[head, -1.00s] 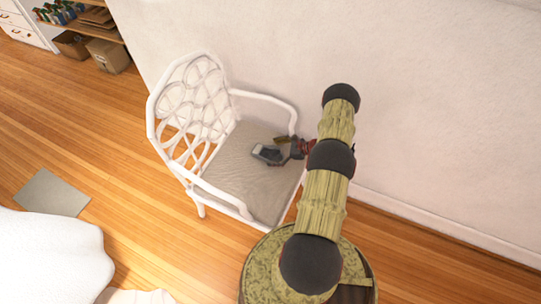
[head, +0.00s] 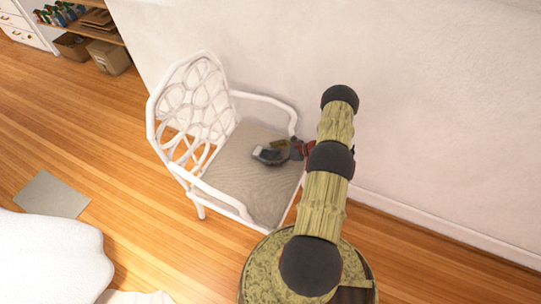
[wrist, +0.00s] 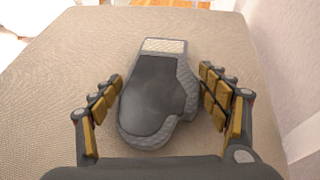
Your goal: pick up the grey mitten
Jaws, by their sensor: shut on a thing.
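The grey mitten (wrist: 152,95) has a dark grey face and a pale cuff. In the wrist view it lies between the two fingers of my gripper (wrist: 160,77), cuff pointing away and thumb to the right. My gripper is shut on it, with the yellow-padded fingers along its two sides. In the head view the mitten (head: 268,155) is at the seat of the white chair (head: 243,189), near the far armrest. I cannot tell whether it touches the seat. My arm partly hides the gripper there.
The chair's white armrest (head: 262,96) and lattice back (head: 193,105) stand close around the seat. A pale wall (head: 440,110) is right behind the chair. A shelf with cardboard boxes (head: 108,57) is at the back left.

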